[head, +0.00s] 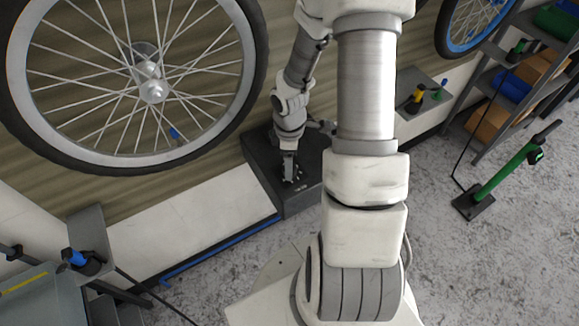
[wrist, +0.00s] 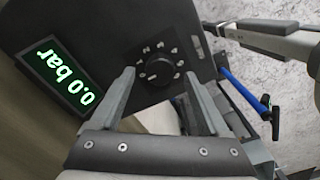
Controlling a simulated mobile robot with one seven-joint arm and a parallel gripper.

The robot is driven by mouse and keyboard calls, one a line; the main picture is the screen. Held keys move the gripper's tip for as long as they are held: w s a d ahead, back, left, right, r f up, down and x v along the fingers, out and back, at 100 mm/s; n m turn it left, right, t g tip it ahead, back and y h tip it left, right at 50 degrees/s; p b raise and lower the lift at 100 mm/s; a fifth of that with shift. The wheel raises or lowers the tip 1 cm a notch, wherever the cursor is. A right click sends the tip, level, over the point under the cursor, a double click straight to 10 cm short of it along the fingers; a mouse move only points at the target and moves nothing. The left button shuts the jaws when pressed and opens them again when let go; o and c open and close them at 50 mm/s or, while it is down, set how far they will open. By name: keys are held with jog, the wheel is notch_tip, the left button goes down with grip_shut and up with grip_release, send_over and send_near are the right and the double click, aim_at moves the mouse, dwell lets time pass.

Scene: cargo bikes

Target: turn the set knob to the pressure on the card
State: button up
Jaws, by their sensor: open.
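The set knob (wrist: 160,75) is a small black round dial on a dark grey unit (wrist: 130,35), ringed by pale numerals and dots in the wrist view. The numerals are too small to read surely. A lit green display (wrist: 65,75) beside it reads 0.0 bar. My gripper (wrist: 159,82) is open, its fingertips on either side of the knob in the picture; I cannot tell whether they touch it. In the head view my gripper (head: 290,171) is over the dark unit (head: 300,203), and the knob cannot be made out. No pressure card is recognisable in either view.
A large spoked wheel (head: 153,91) stands left of the unit. A green floor pump (head: 510,172) and a shelf with boxes (head: 490,122) are at the right. A blue bar with a black handle (wrist: 270,115) shows right of my gripper. Speckled floor is open at front right.

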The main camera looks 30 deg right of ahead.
jog(key=shift+f, duration=1.05)
grip_shut()
